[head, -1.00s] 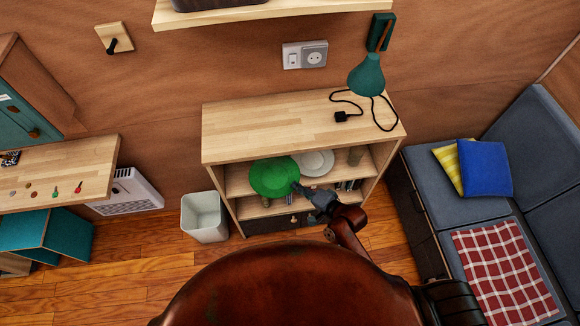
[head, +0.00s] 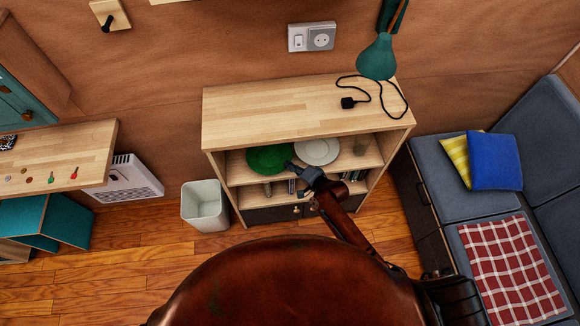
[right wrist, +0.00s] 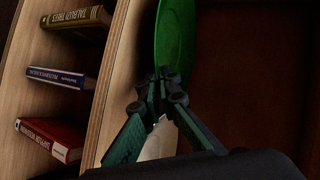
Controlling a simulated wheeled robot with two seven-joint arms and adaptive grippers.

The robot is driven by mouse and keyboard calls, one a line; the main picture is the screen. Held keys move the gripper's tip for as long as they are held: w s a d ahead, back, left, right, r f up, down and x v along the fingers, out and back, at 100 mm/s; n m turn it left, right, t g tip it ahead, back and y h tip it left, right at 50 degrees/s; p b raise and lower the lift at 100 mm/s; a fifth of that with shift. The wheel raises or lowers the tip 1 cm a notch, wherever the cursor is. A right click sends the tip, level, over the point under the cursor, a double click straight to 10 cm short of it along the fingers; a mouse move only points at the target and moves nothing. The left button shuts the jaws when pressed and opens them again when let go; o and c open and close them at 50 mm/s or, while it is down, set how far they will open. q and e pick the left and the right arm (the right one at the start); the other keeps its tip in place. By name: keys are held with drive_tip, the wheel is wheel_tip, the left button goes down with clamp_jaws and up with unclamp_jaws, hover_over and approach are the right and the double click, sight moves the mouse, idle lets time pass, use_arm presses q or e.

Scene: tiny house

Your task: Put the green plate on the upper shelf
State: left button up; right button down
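The green plate (head: 268,159) is at the left side of the upper shelf (head: 236,172), inside the wooden shelf unit. It lies nearly flat in the head view; whether it touches the board I cannot tell. My right gripper (head: 291,167) is at the plate's front right edge. In the right wrist view its fingertips (right wrist: 164,76) are closed together on the rim of the green plate (right wrist: 175,35). A white plate (head: 317,151) lies on the same shelf, just right of the green one. My left gripper is not in view.
The lower shelf holds books (right wrist: 58,77) and a pale object (right wrist: 160,141), partly hidden by my fingers. A teal lamp (head: 376,58) overhangs the unit's top. A white bin (head: 204,206) stands left.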

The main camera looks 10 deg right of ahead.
drive_tip(key=shift+w+f, duration=0.1)
drive_tip(key=shift+f, duration=0.2)
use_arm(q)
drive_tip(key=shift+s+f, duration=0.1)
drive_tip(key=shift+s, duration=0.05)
use_arm(e)
drive_tip(key=shift+r, duration=0.1)
drive_tip(key=c, duration=2.6)
unclamp_jaws()
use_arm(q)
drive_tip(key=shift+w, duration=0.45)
use_arm(e)
drive_tip(key=shift+o, duration=0.9)
use_arm(q)
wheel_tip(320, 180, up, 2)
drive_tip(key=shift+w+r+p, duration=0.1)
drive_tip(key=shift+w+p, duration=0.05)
drive_tip(key=shift+p, duration=1)
use_arm(e)
drive_tip(key=v, duration=1.2)
